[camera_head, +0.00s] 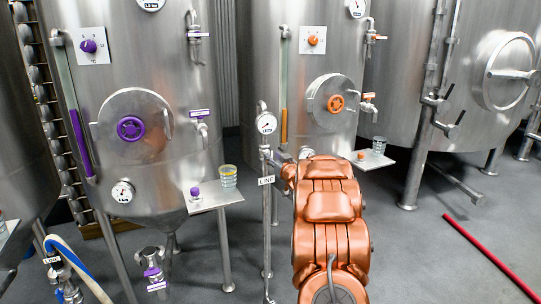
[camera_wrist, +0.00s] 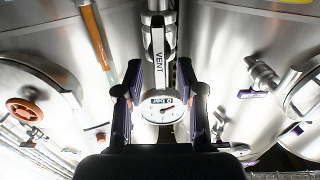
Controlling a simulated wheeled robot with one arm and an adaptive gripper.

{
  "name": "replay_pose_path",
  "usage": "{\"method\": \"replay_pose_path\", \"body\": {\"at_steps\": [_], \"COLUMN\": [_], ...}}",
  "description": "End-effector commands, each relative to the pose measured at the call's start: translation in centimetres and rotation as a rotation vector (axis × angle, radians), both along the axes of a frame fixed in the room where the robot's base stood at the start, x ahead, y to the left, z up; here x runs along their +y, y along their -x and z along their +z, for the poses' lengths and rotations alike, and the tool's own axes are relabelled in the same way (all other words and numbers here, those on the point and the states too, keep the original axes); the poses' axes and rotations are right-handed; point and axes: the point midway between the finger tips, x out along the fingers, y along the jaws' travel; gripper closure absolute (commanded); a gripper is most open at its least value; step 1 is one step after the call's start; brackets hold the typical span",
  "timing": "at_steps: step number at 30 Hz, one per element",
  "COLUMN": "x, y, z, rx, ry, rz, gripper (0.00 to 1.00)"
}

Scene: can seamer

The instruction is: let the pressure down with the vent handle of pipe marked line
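The pipe marked LINE (camera_head: 266,181) stands upright between the two front tanks in the head view, with a round gauge (camera_head: 266,123) at its top. In the wrist view the vent handle (camera_wrist: 158,55), a pale bar lettered VENT, hangs below a metal fitting, and a white gauge (camera_wrist: 161,108) shows below it. My gripper (camera_wrist: 159,76) is open, with one dark finger on each side of the handle. No contact shows, and I cannot tell how far the handle is from the fingertips.
A tank with purple fittings (camera_head: 130,128) stands left of the pipe and one with orange fittings (camera_head: 335,103) behind it. Small shelves hold cups (camera_head: 228,176). Another LINE label (camera_head: 52,260) is at the lower left. A red bar (camera_head: 490,257) lies on open floor at right.

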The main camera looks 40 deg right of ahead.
Motion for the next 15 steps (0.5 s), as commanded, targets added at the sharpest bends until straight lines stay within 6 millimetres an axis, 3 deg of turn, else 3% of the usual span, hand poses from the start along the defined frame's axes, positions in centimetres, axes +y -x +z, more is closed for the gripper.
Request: {"method": "replay_pose_path", "body": {"at_steps": [6, 15], "x": [-0.7, -0.9], "y": [-2.0, -2.5], "z": [0.1, 0.0], "rx": [-0.001, 0.000], "ry": [0.001, -0.001], "rz": [0.000, 0.000], "gripper": [0.62, 0.62]}}
